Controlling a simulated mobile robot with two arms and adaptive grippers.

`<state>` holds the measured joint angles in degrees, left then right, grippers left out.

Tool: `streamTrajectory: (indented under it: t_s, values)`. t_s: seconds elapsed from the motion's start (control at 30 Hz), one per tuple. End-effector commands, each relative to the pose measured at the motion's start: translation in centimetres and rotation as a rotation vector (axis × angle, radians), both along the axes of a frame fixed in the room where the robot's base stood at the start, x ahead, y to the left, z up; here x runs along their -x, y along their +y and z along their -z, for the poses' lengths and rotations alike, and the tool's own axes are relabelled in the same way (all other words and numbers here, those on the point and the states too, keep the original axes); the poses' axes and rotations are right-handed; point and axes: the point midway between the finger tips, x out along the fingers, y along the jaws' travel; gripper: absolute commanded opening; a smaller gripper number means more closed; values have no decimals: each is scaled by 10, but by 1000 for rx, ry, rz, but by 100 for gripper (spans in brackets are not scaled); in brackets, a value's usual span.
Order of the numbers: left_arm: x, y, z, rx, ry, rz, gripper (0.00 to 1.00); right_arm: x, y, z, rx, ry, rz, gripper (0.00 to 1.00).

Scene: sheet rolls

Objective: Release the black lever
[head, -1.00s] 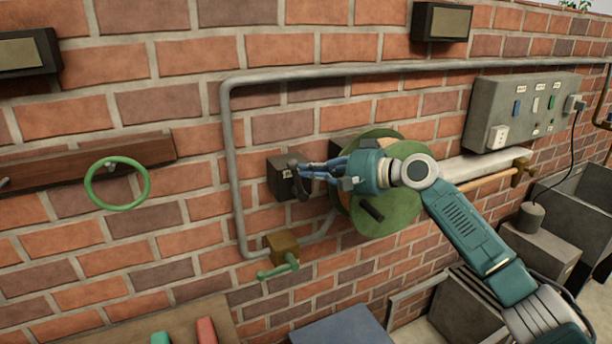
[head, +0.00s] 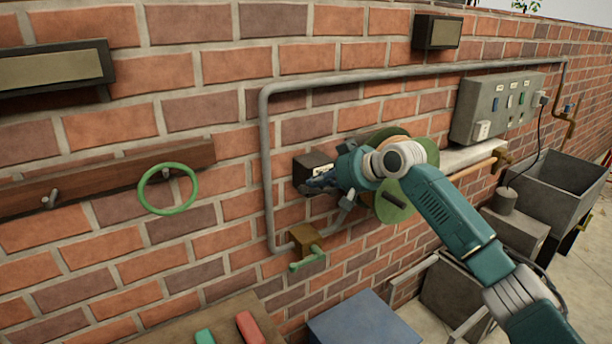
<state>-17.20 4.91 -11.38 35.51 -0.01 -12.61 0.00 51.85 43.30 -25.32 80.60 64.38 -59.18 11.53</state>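The black lever belongs to a dark box (head: 309,165) on the brick wall, left of the green round reel (head: 392,205). My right gripper (head: 318,184) is in front of this box, with its fingers pointing left. The fingers and wrist cover the place of the lever, so I cannot make the lever out from the dark fingers. I cannot tell whether the fingers touch it or how far apart they are. My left gripper is not in view.
A grey pipe (head: 268,165) frames the box on the left and above. A brass valve with a green handle (head: 308,258) sits below. A grey switch panel (head: 490,108) and a sink (head: 560,185) are at right.

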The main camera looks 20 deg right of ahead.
Motion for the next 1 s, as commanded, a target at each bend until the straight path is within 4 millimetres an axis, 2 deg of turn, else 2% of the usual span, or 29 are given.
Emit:
streamTrajectory:
  t_s: [0.23,0.5,1.0]
  values:
    - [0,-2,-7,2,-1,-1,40,2,0,11,-5,3,-2,0]
    - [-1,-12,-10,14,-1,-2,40,2,3,19,-5,3,0,0]
    - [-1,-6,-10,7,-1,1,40,2,4,21,-6,2,-1,0]
